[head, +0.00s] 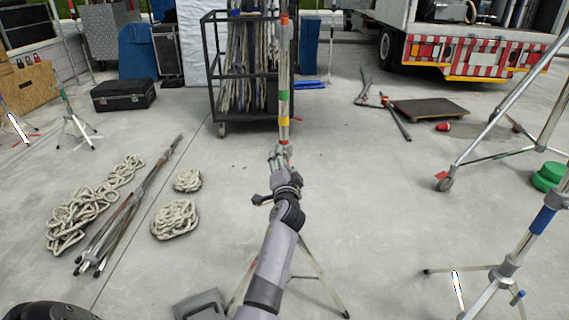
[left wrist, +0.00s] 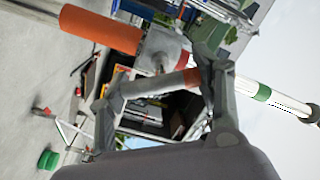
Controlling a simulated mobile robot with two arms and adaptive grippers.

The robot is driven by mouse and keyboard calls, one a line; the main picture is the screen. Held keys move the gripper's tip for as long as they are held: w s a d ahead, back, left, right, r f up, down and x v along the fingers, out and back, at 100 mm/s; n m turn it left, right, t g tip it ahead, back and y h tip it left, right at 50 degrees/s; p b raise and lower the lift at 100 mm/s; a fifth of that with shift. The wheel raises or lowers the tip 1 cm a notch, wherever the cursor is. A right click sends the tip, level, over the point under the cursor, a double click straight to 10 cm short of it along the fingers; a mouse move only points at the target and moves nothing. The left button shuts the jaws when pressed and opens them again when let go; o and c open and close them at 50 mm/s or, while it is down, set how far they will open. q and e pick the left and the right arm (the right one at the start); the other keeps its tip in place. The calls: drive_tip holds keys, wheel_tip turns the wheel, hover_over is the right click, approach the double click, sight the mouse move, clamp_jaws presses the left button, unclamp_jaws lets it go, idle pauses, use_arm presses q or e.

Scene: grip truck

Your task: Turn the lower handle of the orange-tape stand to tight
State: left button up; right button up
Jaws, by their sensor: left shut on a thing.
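The orange-tape stand (head: 284,75) rises upright in the middle of the head view, with coloured bands on its pole and tripod legs spread below. In the left wrist view its orange tape (left wrist: 100,28) lies beside a grey collar (left wrist: 168,48). My left gripper (head: 282,160) reaches the pole from the near side. In the left wrist view, the lower handle (left wrist: 145,86), a pale bar with a red-orange part, spans between its fingers (left wrist: 160,88), and the gripper is shut on it. My arm hides part of the lower stand. My right gripper is not in view.
A black cart (head: 213,75) with hanging ropes stands behind the pole. Rope coils (head: 174,220) and folded stands (head: 120,220) lie left. Another stand (head: 505,270) is at near right. A wheeled frame (head: 480,150) stands far right. Bare concrete lies between.

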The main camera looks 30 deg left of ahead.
use_arm(q)
drive_tip(key=m, duration=0.2)
drive_tip(key=shift+r+m+p, duration=0.1)
drive_tip(key=shift+m+p, duration=0.2)
drive_tip(key=shift+p, duration=0.05)
drive_tip(key=shift+m+p, duration=0.35)
drive_tip(key=shift+m, duration=1.05)
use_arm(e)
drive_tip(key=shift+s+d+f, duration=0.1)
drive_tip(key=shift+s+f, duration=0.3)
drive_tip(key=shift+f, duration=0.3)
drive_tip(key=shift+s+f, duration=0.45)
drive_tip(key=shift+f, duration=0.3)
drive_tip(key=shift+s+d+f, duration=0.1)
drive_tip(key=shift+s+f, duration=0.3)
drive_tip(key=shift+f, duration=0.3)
use_arm(q)
drive_tip(key=o, duration=1.2)
drive_tip(key=shift+d, duration=0.1)
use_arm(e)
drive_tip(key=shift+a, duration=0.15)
use_arm(q)
drive_tip(key=v, duration=1.1)
drive_tip(key=shift+s+d, duration=0.25)
drive_tip(key=shift+s, duration=0.1)
